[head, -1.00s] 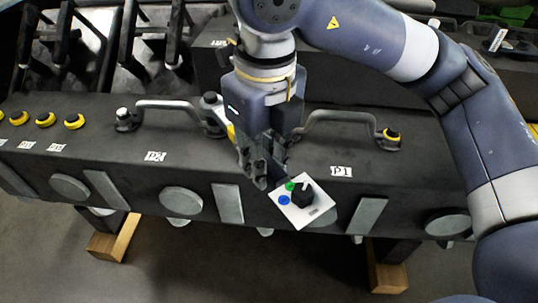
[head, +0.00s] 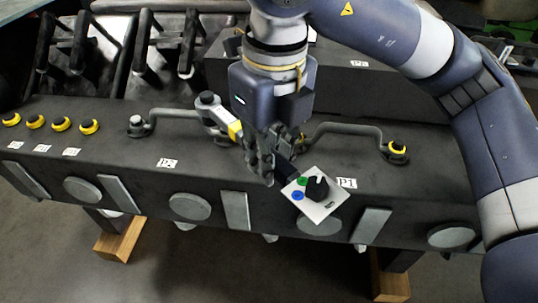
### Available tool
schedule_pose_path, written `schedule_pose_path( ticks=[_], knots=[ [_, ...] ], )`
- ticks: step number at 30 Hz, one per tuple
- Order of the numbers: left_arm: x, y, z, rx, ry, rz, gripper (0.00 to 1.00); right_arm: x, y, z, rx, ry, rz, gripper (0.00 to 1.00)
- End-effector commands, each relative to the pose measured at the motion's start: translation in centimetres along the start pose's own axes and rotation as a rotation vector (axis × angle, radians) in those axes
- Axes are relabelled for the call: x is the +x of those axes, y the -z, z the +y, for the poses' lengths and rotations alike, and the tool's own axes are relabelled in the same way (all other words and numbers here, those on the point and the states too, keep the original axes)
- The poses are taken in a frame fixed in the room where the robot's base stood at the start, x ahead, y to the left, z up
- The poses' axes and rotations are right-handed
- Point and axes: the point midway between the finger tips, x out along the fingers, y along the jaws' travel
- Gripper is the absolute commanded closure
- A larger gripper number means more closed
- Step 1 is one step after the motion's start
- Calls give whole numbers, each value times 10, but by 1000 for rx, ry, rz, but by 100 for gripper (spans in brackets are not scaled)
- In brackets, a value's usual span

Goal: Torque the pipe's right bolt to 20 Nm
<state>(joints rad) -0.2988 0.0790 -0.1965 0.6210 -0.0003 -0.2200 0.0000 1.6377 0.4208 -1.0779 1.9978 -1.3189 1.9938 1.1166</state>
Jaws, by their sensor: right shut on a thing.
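My right gripper (head: 270,168) is shut on a grey power tool (head: 217,118) with a yellow band. The tool's head points left, over the right end of the left pipe (head: 175,112), and hides that end and its bolt. I cannot tell whether it touches the bolt. The tool's white control plate (head: 328,202), with green and blue buttons and a black knob, sticks out below the fingers. The left pipe's left bolt (head: 137,121) is bare grey. A second pipe (head: 345,128) lies to the right; its right bolt (head: 397,148) has a yellow ring. My left gripper is out of view.
The pipes sit on a long dark engine block (head: 120,157) with white labels. Several yellow-ringed bolts (head: 60,124) line its left end. Wooden blocks (head: 120,240) support it from the floor. Black frames (head: 150,45) stand behind on the left.

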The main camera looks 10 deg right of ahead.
Motion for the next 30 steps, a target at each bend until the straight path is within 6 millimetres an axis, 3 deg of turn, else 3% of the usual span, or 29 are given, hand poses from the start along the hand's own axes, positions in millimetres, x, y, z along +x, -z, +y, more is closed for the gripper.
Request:
schedule_pose_path(
  ticks=[8,19,30],
  knots=[
    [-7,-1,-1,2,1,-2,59,-10,-1,0,3,0,-4,100],
    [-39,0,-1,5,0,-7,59,-59,-3,-1,3,0,-3,100],
    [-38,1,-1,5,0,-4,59,-60,-2,0,2,0,-2,100]
  ],
)
